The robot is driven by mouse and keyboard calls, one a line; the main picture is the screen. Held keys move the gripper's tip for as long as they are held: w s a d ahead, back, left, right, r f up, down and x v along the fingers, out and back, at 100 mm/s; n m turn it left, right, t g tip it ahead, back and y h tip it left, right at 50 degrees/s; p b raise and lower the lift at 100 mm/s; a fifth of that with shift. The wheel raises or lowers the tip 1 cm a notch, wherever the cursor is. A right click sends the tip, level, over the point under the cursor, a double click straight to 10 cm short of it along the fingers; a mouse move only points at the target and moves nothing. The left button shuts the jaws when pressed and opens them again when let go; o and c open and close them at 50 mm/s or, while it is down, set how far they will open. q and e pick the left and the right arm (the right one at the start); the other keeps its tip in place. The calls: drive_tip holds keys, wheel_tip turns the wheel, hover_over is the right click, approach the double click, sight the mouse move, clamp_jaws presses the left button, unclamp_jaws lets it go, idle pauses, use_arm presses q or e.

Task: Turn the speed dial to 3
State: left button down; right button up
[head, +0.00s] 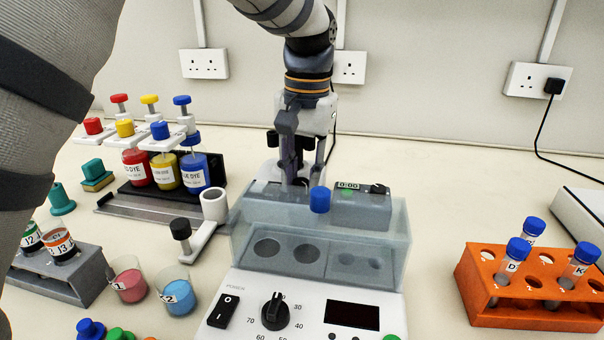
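A black dial (275,312) on the white front panel of the water bath (320,290) has numbers from 30 to 70 around it. A small black knob (379,189) sits beside a 0:00 display (347,186) on a grey device (362,208) behind the bath. I cannot read a speed scale on either. My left gripper (297,180) points down at the left part of the grey device, left of the knob and apart from it. Its fingertips are partly hidden behind the bath's clear lid, so its opening is unclear. My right gripper is not in view.
The clear lid (395,240) with a blue knob (319,199) stands in front of my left gripper. An orange rack (520,312) with blue-capped tubes is at right. Dye bottles (166,172), a grey rack (85,262) and beakers (177,291) are at left. Bench between lid and orange rack is clear.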

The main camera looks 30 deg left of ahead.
sight(305, 182)
use_arm(q)
drive_tip(key=shift+f, duration=0.1)
idle(0.4)
drive_tip(key=c, duration=1.6)
unclamp_jaws()
wheel_tip(305, 182, up, 12)
drive_tip(key=shift+d, duration=0.3)
